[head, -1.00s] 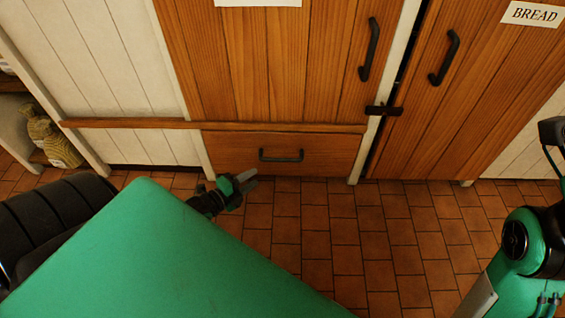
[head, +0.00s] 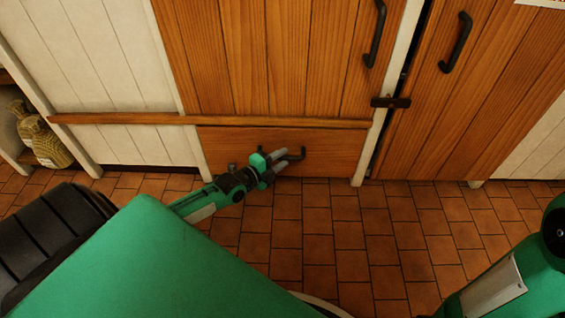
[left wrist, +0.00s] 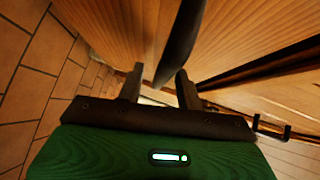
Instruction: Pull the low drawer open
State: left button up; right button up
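The low drawer (head: 335,142) is a wooden front below a rail, under the tall wooden door. It sits flush with the cabinet and looks shut. Its dark bar handle (head: 303,153) is partly hidden behind my left gripper (head: 281,160). In the left wrist view, the two fingers of my left gripper (left wrist: 160,88) are apart. The dark handle (left wrist: 181,42) reaches down into the gap between their tips; I see no finger clearly pressing on it. My right gripper is out of view; only part of my right arm shows at the lower right.
The tall wooden door (head: 270,60) and the right door (head: 490,90) are closed, with a dark latch (head: 391,102) between them. Sacks (head: 42,140) stand on a shelf at left. The tiled floor (head: 330,220) before the drawer is clear.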

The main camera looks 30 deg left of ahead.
pick_arm(q)
jog(key=shift+w+d, duration=0.1)
jog(key=shift+w, duration=0.4)
grip_shut()
jog(key=shift+s+d, duration=0.1)
